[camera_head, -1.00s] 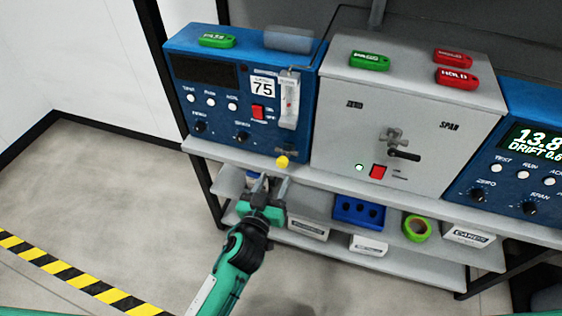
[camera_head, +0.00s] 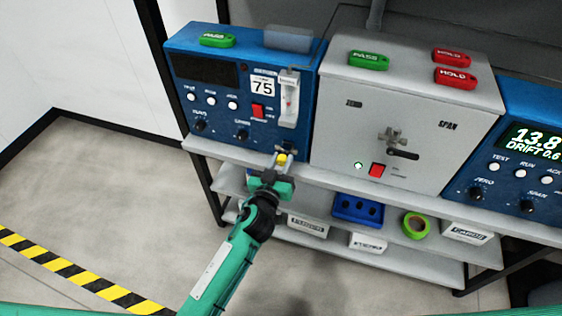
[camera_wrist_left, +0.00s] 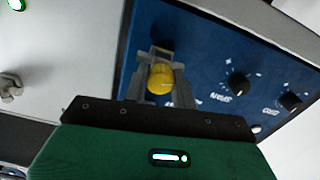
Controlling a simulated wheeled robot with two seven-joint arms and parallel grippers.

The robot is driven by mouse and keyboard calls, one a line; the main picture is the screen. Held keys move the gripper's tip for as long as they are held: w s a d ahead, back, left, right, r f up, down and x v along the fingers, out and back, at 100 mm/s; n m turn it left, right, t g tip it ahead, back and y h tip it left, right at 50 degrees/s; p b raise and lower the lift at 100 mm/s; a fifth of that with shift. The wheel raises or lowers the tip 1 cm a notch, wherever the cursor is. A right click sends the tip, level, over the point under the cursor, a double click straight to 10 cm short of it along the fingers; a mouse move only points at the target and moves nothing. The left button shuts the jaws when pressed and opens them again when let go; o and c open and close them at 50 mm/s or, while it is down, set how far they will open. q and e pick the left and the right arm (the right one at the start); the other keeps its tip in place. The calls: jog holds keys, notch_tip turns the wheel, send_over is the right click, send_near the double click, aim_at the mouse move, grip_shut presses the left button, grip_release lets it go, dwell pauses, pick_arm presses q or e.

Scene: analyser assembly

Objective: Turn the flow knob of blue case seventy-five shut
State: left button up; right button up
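The blue case seventy-five (camera_head: 225,120) stands at the left of the bench, with a "75" label and a flow tube on its front. Its yellow flow knob (camera_head: 282,159) sticks out low at the right of the front face, and also shows in the left wrist view (camera_wrist_left: 160,79). My left gripper (camera_head: 279,161) is at the knob, with one finger on each side of it in the left wrist view (camera_wrist_left: 160,82). Whether the fingers press on the knob is not clear. My right gripper is not in view.
A grey case (camera_head: 420,115) with a black-handled valve stands right of the blue case. Another blue case (camera_head: 520,170) is at the far right. Floor at left is clear.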

pick_arm(q)
jog(key=c, duration=0.3)
